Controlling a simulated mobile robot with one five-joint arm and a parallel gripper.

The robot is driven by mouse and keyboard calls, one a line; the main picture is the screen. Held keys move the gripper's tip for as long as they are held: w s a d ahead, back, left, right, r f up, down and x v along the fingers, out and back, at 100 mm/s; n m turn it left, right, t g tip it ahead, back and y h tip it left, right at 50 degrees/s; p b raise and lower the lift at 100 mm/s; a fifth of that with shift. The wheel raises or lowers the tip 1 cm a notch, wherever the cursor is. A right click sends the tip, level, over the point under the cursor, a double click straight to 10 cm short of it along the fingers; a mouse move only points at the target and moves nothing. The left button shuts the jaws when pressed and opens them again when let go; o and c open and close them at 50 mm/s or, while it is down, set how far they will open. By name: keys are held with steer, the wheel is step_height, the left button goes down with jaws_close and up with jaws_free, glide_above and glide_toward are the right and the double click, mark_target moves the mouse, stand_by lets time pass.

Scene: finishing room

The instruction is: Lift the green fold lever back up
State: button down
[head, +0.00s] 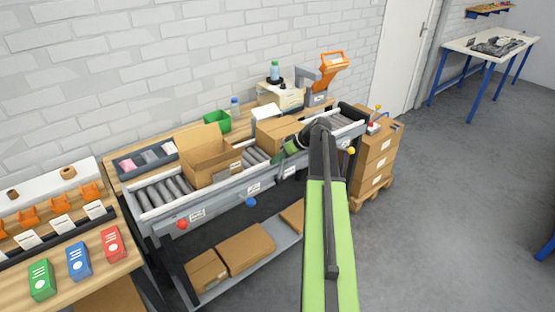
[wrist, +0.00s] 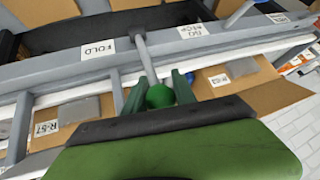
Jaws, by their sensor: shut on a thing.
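The green fold lever (wrist: 159,96) shows in the wrist view as a round green knob on a grey rod, beside a white FOLD label (wrist: 98,49) on the grey rail. My gripper (wrist: 166,88) has its two green fingers on either side of the knob and is shut on it. In the head view my gripper (head: 284,151) is at the conveyor's front rail, beside a closed carton. The lever is hidden there behind my gripper and arm.
The conveyor rail carries a red knob (head: 182,224), a blue knob (head: 251,202) and a yellow knob (head: 351,151). An open carton (head: 210,165) and a closed carton (head: 277,133) sit on the rollers. Stacked boxes (head: 375,160) stand right; the floor beyond is clear.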

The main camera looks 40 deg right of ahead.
steer(key=shift+w+a, duration=0.1)
stand_by(0.5)
steer(key=c, duration=1)
jaws_free()
steer(key=shift+f, duration=0.1)
steer(key=shift+c, duration=0.2)
steer(key=p+v, duration=1.3)
steer(key=v, duration=0.4)
steer(key=shift+d, duration=0.2)
